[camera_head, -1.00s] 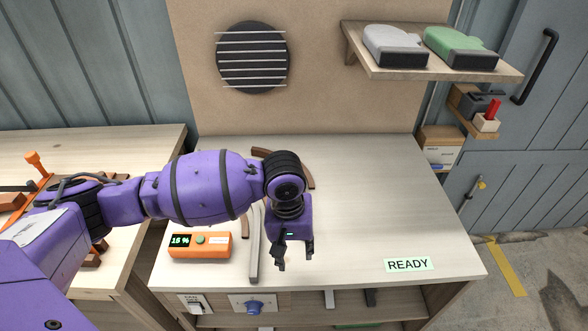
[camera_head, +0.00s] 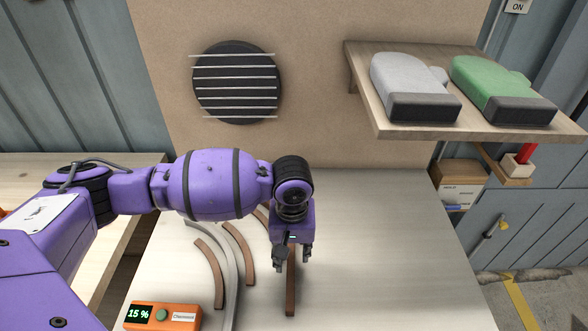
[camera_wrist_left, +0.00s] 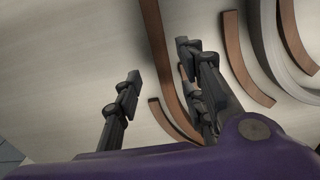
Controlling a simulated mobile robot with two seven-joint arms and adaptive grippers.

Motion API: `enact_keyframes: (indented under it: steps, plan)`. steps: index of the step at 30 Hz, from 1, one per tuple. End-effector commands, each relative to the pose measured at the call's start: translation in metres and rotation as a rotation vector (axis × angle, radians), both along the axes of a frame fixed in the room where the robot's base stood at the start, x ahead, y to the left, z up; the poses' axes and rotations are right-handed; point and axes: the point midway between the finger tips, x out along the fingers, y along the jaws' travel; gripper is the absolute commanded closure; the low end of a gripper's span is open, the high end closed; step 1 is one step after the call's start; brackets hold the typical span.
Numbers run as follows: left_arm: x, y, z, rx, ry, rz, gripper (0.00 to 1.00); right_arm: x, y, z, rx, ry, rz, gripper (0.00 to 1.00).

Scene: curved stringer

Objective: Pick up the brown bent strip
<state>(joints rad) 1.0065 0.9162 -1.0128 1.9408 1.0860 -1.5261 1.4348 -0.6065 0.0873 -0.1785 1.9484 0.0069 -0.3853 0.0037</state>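Several brown strips lie on the pale bench; I cannot tell which one the task means. A bent one (camera_head: 238,252) and another bent one (camera_head: 210,272) lie left of my left gripper (camera_head: 293,258). A straighter-looking brown strip (camera_head: 291,290) runs below the gripper toward the front. In the left wrist view the left gripper (camera_wrist_left: 158,68) is open, fingers apart. A long brown strip (camera_wrist_left: 163,55) passes behind the right-hand finger, which hides part of it. A bent strip (camera_wrist_left: 236,62) lies further right. No strip is visibly gripped. My right gripper is out of view.
A grey curved form (camera_head: 228,262) stands among the strips. An orange meter (camera_head: 162,317) reading 15 % is at the front left. A shelf (camera_head: 390,125) with a grey mitt and a green mitt overhangs the back right. The bench's right side (camera_head: 390,250) is clear.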

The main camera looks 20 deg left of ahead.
Motion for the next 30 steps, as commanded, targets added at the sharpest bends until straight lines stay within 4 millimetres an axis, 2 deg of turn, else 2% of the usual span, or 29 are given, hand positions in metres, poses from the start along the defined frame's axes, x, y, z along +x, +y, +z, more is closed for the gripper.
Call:
enact_keyframes:
  steps: [3, 7, 12, 16, 24, 30]
  plan:
    - [-0.005, 0.005, -0.02, 0.002, 0.003, 0.002, 0.62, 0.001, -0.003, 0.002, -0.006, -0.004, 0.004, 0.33]
    - [-0.004, 0.004, -0.036, 0.002, 0.002, 0.001, 0.62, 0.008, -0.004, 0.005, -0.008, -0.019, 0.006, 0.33]
    - [-0.004, 0.004, -0.04, 0.002, -0.002, 0.0, 0.62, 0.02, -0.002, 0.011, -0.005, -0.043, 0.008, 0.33]
    - [-0.004, 0.004, -0.04, 0.002, -0.002, 0.0, 0.62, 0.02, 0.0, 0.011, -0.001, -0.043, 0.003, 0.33]
    - [-0.004, 0.004, -0.04, 0.002, -0.002, 0.0, 0.98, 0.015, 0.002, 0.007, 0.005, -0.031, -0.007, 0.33]
    - [-0.003, 0.004, -0.039, 0.001, -0.003, 0.0, 1.0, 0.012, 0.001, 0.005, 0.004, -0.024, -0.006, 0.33]
